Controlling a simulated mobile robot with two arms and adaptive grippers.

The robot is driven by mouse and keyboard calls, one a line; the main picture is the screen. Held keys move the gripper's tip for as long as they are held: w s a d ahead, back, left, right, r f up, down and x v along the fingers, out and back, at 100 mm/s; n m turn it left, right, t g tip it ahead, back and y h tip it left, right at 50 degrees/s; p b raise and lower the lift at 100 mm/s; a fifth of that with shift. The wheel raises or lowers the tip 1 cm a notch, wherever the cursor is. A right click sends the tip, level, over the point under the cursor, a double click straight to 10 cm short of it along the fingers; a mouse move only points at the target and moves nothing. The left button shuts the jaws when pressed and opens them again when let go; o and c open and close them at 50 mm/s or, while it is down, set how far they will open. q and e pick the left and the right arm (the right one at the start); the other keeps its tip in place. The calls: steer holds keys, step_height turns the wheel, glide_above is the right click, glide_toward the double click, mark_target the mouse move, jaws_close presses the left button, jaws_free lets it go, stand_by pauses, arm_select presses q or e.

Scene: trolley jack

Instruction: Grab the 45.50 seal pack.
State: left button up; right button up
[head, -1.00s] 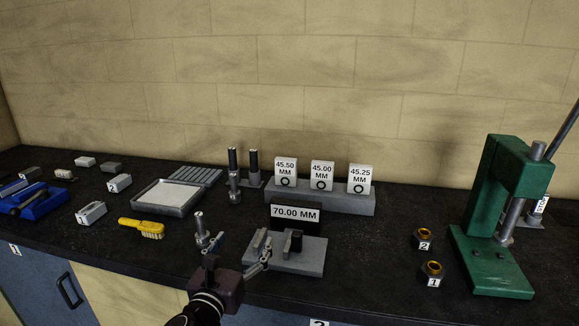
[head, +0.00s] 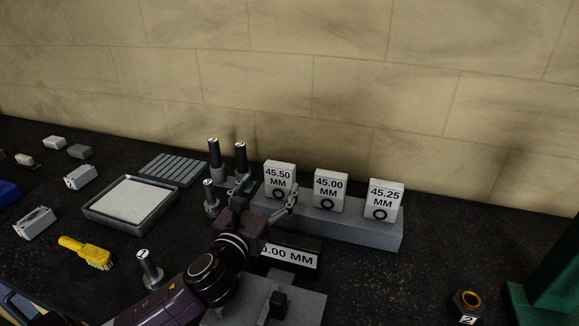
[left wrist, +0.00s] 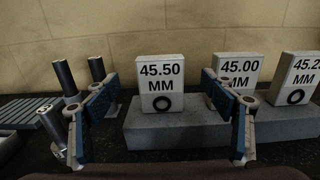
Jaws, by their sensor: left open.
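The 45.50 seal pack (head: 279,178) is a white box with black lettering and a black ring. It stands upright at the left end of a grey block (head: 345,226). My left gripper (head: 267,194) is open in front of it, its fingers spread to either side in the picture. In the left wrist view the pack (left wrist: 162,82) shows between the two blue-padded fingers of the gripper (left wrist: 158,115), with nothing held. The 45.00 pack (head: 330,188) and the 45.25 pack (head: 385,198) stand to its right on the block. The right gripper is not in view.
Dark cylinders on stands (head: 215,160) are close left of the gripper. A grey tray (head: 130,203) and yellow brush (head: 86,252) lie left. Bare bench shows right of the block.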

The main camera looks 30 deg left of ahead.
mark_target(278, 171)
arm_select(q)
steer(key=shift+w+a+r+p, duration=0.1)
steer(key=shift+w+r+p, duration=0.05)
steer(key=shift+w, duration=0.3)
steer(key=shift+w+a+r+p, duration=0.1)
steer(key=shift+w+p, duration=0.05)
steer(key=shift+w, duration=0.25)
steer(key=shift+w+a, duration=0.1)
steer(key=shift+w, duration=0.15)
steer(key=p+x, duration=0.1)
steer(key=x, duration=0.3)
steer(key=shift+w, duration=0.35)
steer(key=shift+w+a+f, duration=0.1)
steer(key=shift+w, duration=0.25)
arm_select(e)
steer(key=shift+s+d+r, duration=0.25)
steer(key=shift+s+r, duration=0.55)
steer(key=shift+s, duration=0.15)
arm_select(q)
steer(key=shift+s, duration=0.1)
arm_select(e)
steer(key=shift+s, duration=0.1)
arm_select(q)
steer(key=c, duration=1.3)
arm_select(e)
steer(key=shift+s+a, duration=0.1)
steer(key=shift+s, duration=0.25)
